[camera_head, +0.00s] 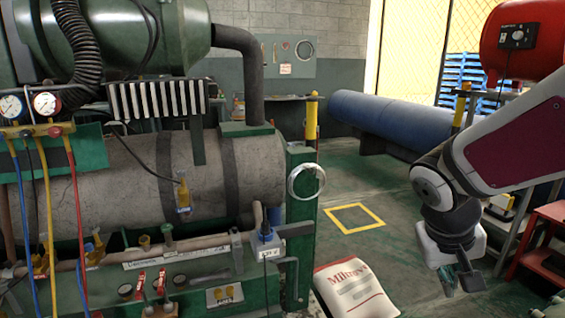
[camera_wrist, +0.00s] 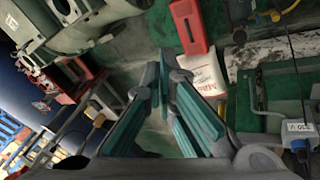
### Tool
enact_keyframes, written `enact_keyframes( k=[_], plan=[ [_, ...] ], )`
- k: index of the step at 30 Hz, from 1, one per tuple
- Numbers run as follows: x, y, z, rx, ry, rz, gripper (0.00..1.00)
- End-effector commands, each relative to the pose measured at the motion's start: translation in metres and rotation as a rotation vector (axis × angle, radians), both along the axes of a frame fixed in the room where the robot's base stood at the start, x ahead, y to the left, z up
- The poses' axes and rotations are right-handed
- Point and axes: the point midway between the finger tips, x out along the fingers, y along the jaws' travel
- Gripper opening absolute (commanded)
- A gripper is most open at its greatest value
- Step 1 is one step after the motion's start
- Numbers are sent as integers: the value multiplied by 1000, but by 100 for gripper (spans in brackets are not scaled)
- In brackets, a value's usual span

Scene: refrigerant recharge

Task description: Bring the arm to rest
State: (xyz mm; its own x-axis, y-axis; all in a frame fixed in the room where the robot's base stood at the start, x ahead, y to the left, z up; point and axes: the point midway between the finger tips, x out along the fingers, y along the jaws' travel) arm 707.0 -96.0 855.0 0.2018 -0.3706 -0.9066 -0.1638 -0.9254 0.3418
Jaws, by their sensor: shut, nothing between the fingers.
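My gripper (camera_head: 461,284) hangs at the end of my arm on the right side of the head view, pointing down and free of contact. Its dark fingers show no object between them. In the wrist view the teal-padded fingers of my gripper (camera_wrist: 165,62) converge toward their tips, and it is shut and empty. The forearm comes in from the right edge of the head view and bends down at the wrist.
A green chiller with a grey vessel (camera_head: 198,178), gauges and hoses fills the left. A white sack (camera_head: 355,291) lies on the floor left of my gripper. A red cart (camera_head: 545,250) stands close on the right. A yellow floor square (camera_head: 355,217) encloses bare floor.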

Motion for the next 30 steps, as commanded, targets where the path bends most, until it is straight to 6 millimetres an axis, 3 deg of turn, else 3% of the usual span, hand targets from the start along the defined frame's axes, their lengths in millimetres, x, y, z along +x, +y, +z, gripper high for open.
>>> enact_keyframes(
  k=[3, 9, 15, 23, 30],
  plan=[
    [-49, 11, 20, 49, 31, -15, 0],
    [-129, 39, 37, 162, 100, 4, 0],
    [-185, 66, 40, 263, 149, 54, 0],
    [-236, 96, 39, 366, 188, 131, 0],
    [-232, 96, 76, 364, 155, 140, 0]
  ],
)
